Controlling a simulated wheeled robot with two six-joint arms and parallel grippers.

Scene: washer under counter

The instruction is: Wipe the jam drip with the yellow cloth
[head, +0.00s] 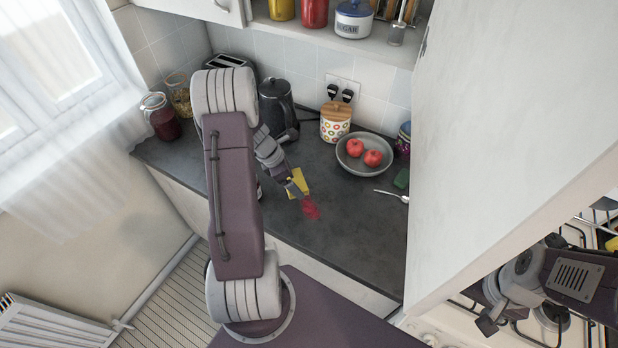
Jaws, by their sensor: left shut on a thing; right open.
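The yellow cloth (299,181) is on the dark counter, partly covered by my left gripper (296,190). My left gripper is shut on the cloth. The jam drip (311,210) is a red smear on the counter, just below and to the right of the cloth in the picture. The cloth's edge is close to the smear; I cannot tell if they touch. My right gripper (490,322) is open and empty at the lower right, over the hob side and away from the cloth.
A spotted canister (335,124), kettle (275,102) and jam jar (160,118) stand behind. The counter (350,225) right of the smear is clear.

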